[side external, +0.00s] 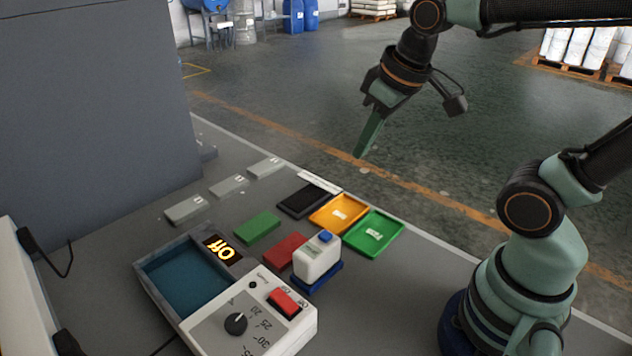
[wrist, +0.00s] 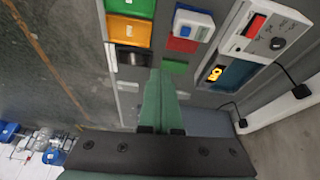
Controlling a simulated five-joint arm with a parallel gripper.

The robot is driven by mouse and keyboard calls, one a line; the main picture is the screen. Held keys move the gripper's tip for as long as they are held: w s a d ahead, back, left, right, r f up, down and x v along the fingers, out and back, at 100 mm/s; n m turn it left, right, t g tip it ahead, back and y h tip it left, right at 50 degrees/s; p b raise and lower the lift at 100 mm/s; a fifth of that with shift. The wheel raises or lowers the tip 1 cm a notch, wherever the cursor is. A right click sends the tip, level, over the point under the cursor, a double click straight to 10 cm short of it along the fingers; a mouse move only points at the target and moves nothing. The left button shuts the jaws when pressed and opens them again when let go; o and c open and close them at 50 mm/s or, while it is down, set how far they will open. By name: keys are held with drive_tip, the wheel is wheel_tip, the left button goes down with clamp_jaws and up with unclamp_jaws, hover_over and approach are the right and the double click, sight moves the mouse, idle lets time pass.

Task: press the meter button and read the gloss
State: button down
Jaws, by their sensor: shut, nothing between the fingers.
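The meter (side external: 316,260) is a small white box with a blue button (side external: 326,236) on top. It stands upright on a blue base beside a red panel (side external: 284,250), and it also shows in the wrist view (wrist: 193,27). A small display strip shows on the meter, but no reading can be made out. My gripper (side external: 360,154) is shut and empty, high above the bench and well apart from the meter, beyond it in the side view.
Orange (side external: 338,213) and green (side external: 373,233) trays lie by the meter. A green panel (side external: 257,228) and several grey blocks (side external: 186,209) lie on the bench. A bath (side external: 185,280) with a lit display and a control box (side external: 250,322) with knob and red switch stand in front.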

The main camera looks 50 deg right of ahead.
drive_tip(key=w+a+n+g, duration=0.1)
drive_tip(key=a+n+g, duration=0.1)
drive_tip(key=n+g, duration=0.15)
drive_tip(key=n+g+h, duration=0.1)
drive_tip(key=n+g, duration=0.6)
drive_tip(key=g, duration=0.1)
hover_over(321, 233)
drive_tip(key=shift+m, duration=0.25)
drive_tip(key=shift+f, duration=2.6)
drive_tip(key=shift+f, duration=4.45)
drive_tip(key=shift+f, duration=0.15)
drive_tip(key=shift+f, duration=0.25)
